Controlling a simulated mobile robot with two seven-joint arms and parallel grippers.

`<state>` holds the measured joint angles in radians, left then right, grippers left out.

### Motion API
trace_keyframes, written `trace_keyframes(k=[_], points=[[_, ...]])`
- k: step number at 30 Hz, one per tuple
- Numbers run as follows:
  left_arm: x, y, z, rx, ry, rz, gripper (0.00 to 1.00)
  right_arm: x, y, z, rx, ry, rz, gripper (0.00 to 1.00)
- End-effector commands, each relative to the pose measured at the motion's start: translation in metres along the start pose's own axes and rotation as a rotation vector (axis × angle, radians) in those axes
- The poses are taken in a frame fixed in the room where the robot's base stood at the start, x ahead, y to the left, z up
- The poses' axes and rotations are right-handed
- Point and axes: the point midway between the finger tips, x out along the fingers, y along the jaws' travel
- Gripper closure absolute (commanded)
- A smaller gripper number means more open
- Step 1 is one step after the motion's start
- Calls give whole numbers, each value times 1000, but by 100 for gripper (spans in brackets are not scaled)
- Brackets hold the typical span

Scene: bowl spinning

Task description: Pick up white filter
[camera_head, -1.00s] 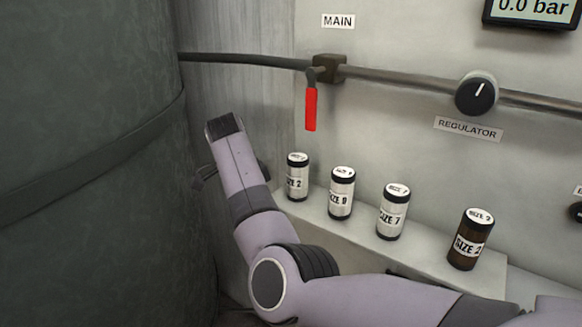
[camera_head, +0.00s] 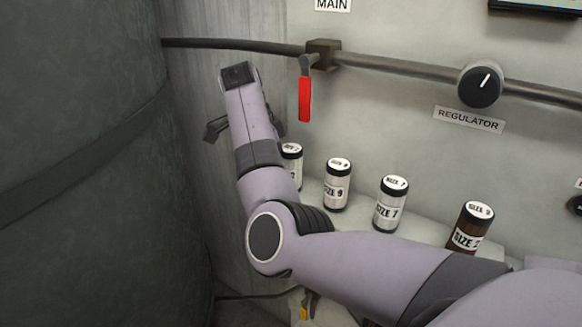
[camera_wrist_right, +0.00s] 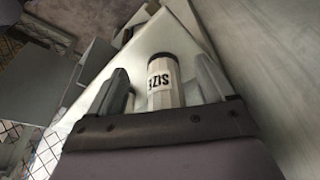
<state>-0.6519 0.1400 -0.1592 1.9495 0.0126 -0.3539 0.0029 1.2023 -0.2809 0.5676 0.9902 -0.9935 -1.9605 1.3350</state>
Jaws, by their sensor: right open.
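Three white filters with black caps stand upright on a pale ledge: one at the left (camera_head: 292,152) partly hidden by my right arm, the size 9 filter (camera_head: 337,186) and the size 7 filter (camera_head: 391,205). A brown filter (camera_head: 468,229) stands at the right. In the right wrist view a white filter (camera_wrist_right: 163,84) stands between the fingers of my right gripper (camera_wrist_right: 161,68), which is open with gaps on both sides. Its size number cannot be read. Another pale object (camera_wrist_right: 129,101) is partly hidden by the left finger. My left gripper is out of view.
The ledge (camera_head: 437,236) runs along the wall. Above it are a pipe (camera_head: 400,70), a red valve handle (camera_head: 304,99) and a black regulator knob (camera_head: 480,85). A large dark green cylinder (camera_head: 80,180) fills the left side.

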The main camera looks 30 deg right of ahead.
Motion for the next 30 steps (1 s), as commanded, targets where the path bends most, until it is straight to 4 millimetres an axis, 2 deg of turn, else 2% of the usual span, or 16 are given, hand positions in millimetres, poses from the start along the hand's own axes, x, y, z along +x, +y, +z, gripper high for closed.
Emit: trace_keyframes(k=[3, 8, 12, 18, 19, 24, 30], points=[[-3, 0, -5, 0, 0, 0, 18, 5, 0, -24, 7, 2, 1, 18], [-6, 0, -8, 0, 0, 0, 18, 12, 0, -48, 5, 1, 0, 18], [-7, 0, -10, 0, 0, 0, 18, 23, 1, -44, 0, 1, 2, 18], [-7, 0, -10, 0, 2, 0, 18, 25, 0, -44, 1, 1, 0, 18], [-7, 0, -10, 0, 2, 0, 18, 25, 0, -44, 1, 1, 0, 21], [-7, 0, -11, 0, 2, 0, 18, 24, 0, -44, 0, 1, 0, 76], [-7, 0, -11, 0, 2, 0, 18, 24, 0, -44, 0, 1, 0, 77]])
